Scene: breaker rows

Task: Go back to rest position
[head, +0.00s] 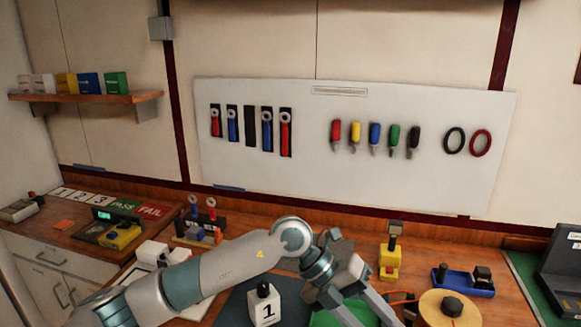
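My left arm comes in from the lower left and crosses above the front of the bench. Its gripper (376,318) points down toward the lower edge of the picture. The two fingers are apart, and no object shows between them; their tips are at or past the picture's edge. A white block marked 1 (266,306) with a black top stands just left of the gripper, apart from it. My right gripper does not show.
A yellow device (389,262), a blue holder (463,280) and a round tan disc (449,307) lie right of the gripper. A rack (200,229) stands behind my arm. A dark case (562,275) is at far right. The tool board (320,180) hangs behind.

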